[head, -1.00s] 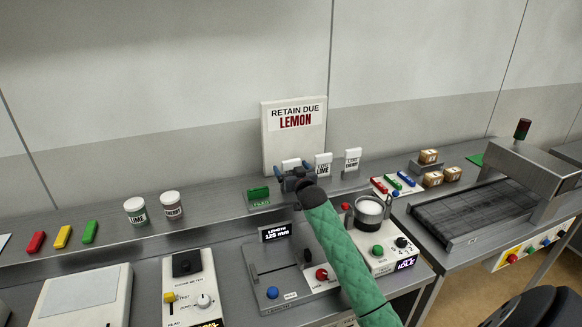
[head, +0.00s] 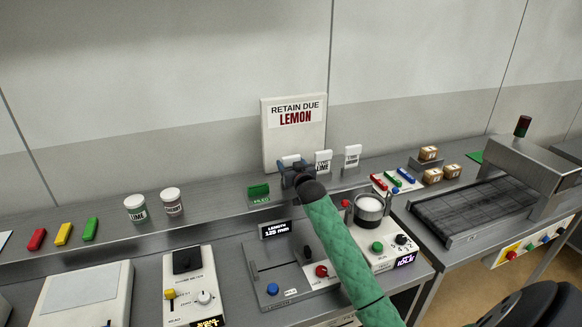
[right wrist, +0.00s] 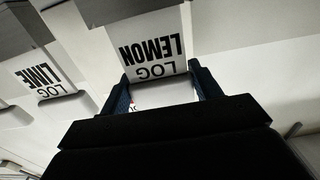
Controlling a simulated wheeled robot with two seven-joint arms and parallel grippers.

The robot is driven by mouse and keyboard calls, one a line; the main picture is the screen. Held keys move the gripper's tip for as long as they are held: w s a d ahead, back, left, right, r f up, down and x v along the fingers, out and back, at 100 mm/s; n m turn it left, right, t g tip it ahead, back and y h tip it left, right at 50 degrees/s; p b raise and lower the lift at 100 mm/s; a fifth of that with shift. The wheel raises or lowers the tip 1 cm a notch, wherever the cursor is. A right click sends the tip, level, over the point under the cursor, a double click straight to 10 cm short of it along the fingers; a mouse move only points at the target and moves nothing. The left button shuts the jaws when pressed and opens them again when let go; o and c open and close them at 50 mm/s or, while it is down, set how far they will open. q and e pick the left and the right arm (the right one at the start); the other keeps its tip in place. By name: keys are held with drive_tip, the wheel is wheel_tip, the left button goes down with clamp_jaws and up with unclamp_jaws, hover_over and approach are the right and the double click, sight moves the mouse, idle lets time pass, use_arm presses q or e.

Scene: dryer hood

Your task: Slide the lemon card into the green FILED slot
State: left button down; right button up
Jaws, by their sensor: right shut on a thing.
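The lemon card (right wrist: 150,45) is white with "LOG LEMON" in black, upside down in the right wrist view. My right gripper (right wrist: 163,88) is shut on it, with a dark blue finger at each side edge. In the head view the white card top (head: 290,159) shows just beyond my right gripper (head: 296,171), by the row of log cards on the back ledge. Whether the card still touches its holder is hidden by the gripper. The green FILED slot (head: 258,192) stands on the ledge just left of the gripper. My left gripper is out of view.
The lime card (head: 323,161) and another white card (head: 352,156) stand to the right. A "RETAIN DUE LEMON" board (head: 295,140) rises behind. Two jars (head: 135,208) stand left of the slot. A length gauge (head: 285,270) lies in front, below the ledge.

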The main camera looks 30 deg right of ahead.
sight(291, 156)
wheel_tip(291, 156, up, 4)
drive_tip(key=shift+r+b, duration=0.1)
drive_tip(key=shift+b, duration=0.9)
wheel_tip(291, 156, up, 4)
drive_tip(key=shift+f+b, duration=0.2)
drive_tip(key=shift+b, duration=0.45)
drive_tip(key=shift+r, duration=0.9)
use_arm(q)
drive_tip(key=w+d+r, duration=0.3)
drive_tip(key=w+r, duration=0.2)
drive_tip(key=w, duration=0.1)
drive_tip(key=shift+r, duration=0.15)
use_arm(e)
drive_tip(key=shift+r, duration=0.1)
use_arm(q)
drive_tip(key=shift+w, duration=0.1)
